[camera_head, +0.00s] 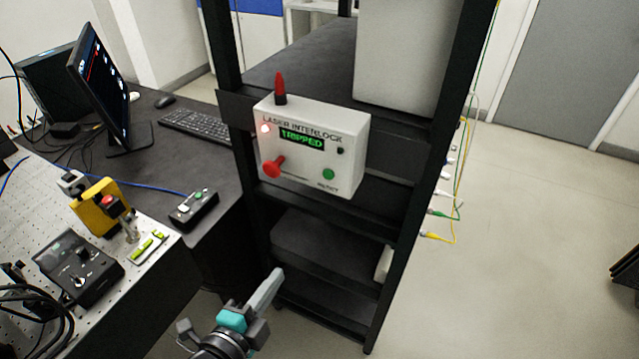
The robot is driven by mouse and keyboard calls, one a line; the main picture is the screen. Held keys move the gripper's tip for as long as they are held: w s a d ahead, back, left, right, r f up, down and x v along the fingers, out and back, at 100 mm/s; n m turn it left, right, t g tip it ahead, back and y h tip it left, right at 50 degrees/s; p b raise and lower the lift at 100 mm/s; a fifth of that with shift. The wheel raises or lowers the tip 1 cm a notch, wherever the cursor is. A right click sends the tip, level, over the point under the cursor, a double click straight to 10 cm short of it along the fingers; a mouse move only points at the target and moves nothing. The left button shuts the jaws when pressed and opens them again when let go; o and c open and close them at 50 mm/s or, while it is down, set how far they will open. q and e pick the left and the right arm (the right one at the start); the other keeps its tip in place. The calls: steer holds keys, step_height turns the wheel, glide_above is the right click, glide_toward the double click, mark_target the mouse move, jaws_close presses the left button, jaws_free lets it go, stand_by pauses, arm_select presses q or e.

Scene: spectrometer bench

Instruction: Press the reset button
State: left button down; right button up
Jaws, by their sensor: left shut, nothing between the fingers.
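A white laser interlock box (312,146) is mounted on the front of a black rack. Its green display (302,137) reads "TRIPPED". A small green button (328,174) at its lower right sits above a label that looks like "RESET". A red mushroom knob (272,167) sticks out at the lower left, and a small red light (266,128) glows above it. My left gripper (272,288) is shut and empty, below the box and apart from it, in front of the rack's lower shelves. My right gripper does not show.
The black rack (385,260) has open shelves below the box. Colored cables (455,190) hang on its right side. At left are an optical table (170,262) with devices, a black control box (194,208), a monitor (92,85) and a keyboard (200,128).

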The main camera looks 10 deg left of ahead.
mark_target(328, 176)
arm_select(q)
step_height(328, 176, up, 12)
steer(key=d+m+t+h, duration=0.2)
steer(key=m, duration=0.1)
steer(key=shift+s+p, duration=0.2)
steer(key=shift+p, duration=0.15)
steer(key=x, duration=1.4)
steer(key=shift+r, duration=0.1)
